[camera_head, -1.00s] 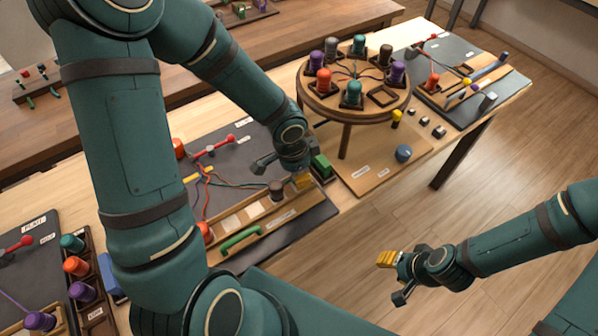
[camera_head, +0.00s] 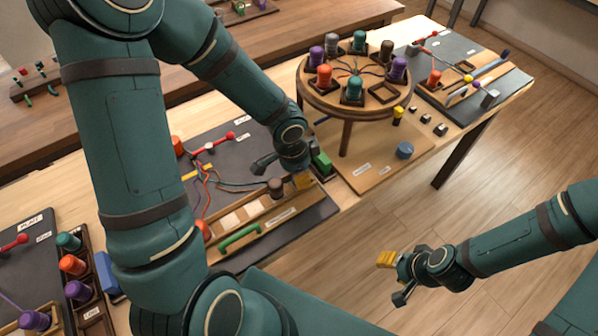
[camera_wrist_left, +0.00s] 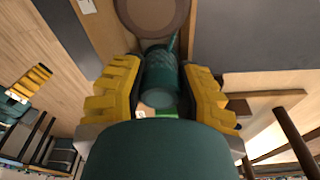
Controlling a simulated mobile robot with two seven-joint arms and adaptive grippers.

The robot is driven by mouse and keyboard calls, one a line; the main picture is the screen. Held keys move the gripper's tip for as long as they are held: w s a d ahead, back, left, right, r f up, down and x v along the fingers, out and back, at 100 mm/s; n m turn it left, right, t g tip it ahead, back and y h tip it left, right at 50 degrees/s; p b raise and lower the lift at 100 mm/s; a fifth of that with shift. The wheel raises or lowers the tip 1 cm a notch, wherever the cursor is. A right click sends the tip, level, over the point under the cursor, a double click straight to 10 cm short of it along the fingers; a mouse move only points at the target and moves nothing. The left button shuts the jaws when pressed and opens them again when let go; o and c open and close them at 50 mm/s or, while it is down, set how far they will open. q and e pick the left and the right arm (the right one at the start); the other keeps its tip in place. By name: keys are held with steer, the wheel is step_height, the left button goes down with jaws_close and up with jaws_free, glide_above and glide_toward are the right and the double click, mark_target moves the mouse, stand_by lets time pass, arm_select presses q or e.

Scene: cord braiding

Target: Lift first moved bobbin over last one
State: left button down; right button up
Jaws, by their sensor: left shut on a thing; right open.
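In the left wrist view my left gripper (camera_wrist_left: 165,92) is shut on a dark teal bobbin (camera_wrist_left: 162,80), one yellow finger on each side. In the head view the left gripper (camera_head: 284,174) is over the right part of the dark braiding board (camera_head: 232,152), and the held bobbin cannot be made out there. A brown bobbin (camera_head: 275,187) stands in the board's front wooden rack, close below the gripper. A red-orange bobbin (camera_head: 203,229) is at the rack's left end, partly hidden by my arm; another (camera_head: 178,146) is behind. My right gripper (camera_head: 392,277) is open and empty over the floor.
A round stand (camera_head: 352,108) with several bobbins and one empty square holder (camera_head: 383,92) is at back centre. A bright green block (camera_head: 321,163) is right of the left gripper. Coloured cords (camera_head: 225,183) cross the board. A bobbin tray (camera_head: 91,265) is lower left.

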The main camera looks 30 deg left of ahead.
arm_select(q)
steer(key=shift+f, duration=0.15)
steer(key=c, duration=0.7)
jaws_free()
steer(key=r, duration=0.4)
steer(key=s+r, duration=0.1)
steer(key=r, duration=0.3)
steer(key=a+r, duration=0.1)
steer(key=r, duration=0.3)
steer(key=shift+s+a, duration=0.1)
steer(key=shift+s, duration=0.05)
